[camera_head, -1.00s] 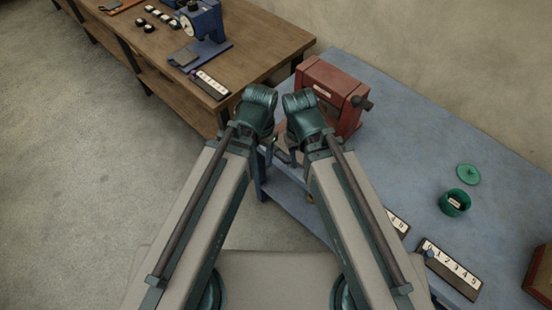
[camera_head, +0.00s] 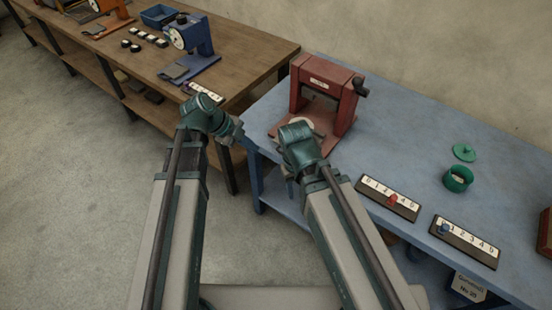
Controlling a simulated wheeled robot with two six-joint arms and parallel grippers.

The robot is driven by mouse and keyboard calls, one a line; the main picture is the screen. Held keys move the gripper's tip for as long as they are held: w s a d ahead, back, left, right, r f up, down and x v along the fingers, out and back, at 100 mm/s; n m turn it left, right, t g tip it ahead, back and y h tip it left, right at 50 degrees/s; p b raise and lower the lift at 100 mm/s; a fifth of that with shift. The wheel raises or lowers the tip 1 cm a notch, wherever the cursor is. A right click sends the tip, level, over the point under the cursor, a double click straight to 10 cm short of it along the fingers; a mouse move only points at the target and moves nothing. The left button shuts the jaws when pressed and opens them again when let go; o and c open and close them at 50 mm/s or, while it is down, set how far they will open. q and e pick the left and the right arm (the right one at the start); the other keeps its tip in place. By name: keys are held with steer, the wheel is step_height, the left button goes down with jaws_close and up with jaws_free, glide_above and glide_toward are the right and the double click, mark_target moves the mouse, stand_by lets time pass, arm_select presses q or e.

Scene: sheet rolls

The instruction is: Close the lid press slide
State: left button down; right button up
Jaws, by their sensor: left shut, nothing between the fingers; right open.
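A red press (camera_head: 345,82) stands at the left end of the blue table, with a crank or knob at its right side. A pale round piece (camera_head: 310,121) shows on its base, partly hidden by my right wrist. I cannot tell how far its slide is pushed in. My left gripper (camera_head: 238,134) is shut and empty, left of the press near the table's left corner. My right gripper (camera_head: 290,172) is in front of the press base, mostly hidden behind its own wrist. A green cup (camera_head: 458,179) and a green lid (camera_head: 464,152) lie apart on the table's right side.
Two numbered strips, one with a red marker (camera_head: 387,197) and one with a blue marker (camera_head: 465,242), lie along the blue table's (camera_head: 405,130) front edge. A blue dial press (camera_head: 192,38) stands on the wooden table (camera_head: 250,45).

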arm_select(q)
steer(key=w+d+f+b, duration=0.4)
steer(key=d+f+b, duration=0.3)
steer(key=f+b, duration=0.2)
steer(key=shift+w+d, duration=0.35)
stand_by(0.4)
steer(key=w+d, duration=0.3)
steer(key=w, duration=0.1)
steer(key=w+d, duration=0.3)
steer(key=w, duration=0.1)
steer(key=w+d, duration=0.3)
steer(key=w, duration=0.1)
steer(key=shift+w+d, duration=0.1)
steer(key=shift+w, duration=0.25)
